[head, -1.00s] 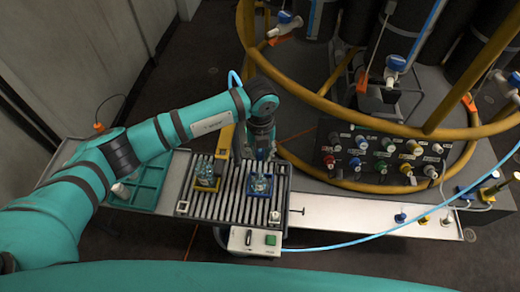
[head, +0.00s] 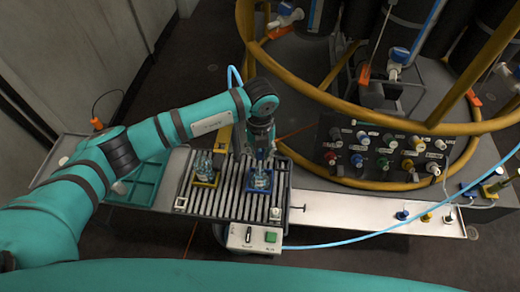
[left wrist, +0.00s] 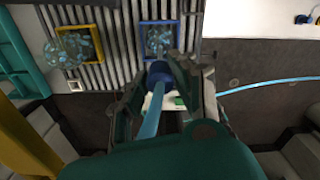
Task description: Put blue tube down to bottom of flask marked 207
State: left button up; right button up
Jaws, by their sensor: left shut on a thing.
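My left gripper (head: 262,150) is shut on the blue tube, by its dark blue fitting (left wrist: 160,74). The light blue tube (left wrist: 152,122) runs back from it in the left wrist view and also shows beside the arm in the head view (head: 231,72). One clear flask (head: 260,180) stands in a blue frame on a ribbed tray, just below the gripper in the head view. It also shows past the fingertips in the left wrist view (left wrist: 159,40). Another clear flask (head: 205,168) stands in a yellow frame to its left. I cannot read 207 on either. My right gripper is out of view.
The ribbed tray (head: 226,207) has a white switch box (head: 253,238) at its front. A teal tray (head: 142,190) lies to the left. A panel of coloured knobs (head: 380,150) and a yellow rail (head: 335,105) stand to the right. A blue hose (head: 400,228) crosses at lower right.

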aim_at(260, 160)
pick_arm(q)
jog(key=shift+f, duration=0.2)
jog(key=shift+f+b, duration=1.7)
jog(key=shift+f, duration=0.35)
jog(key=shift+f+b, duration=0.2)
jog(key=shift+b, duration=0.1)
jog(key=o, duration=1.5)
jog(key=shift+o, duration=0.2)
jog(key=shift+r, duration=0.1)
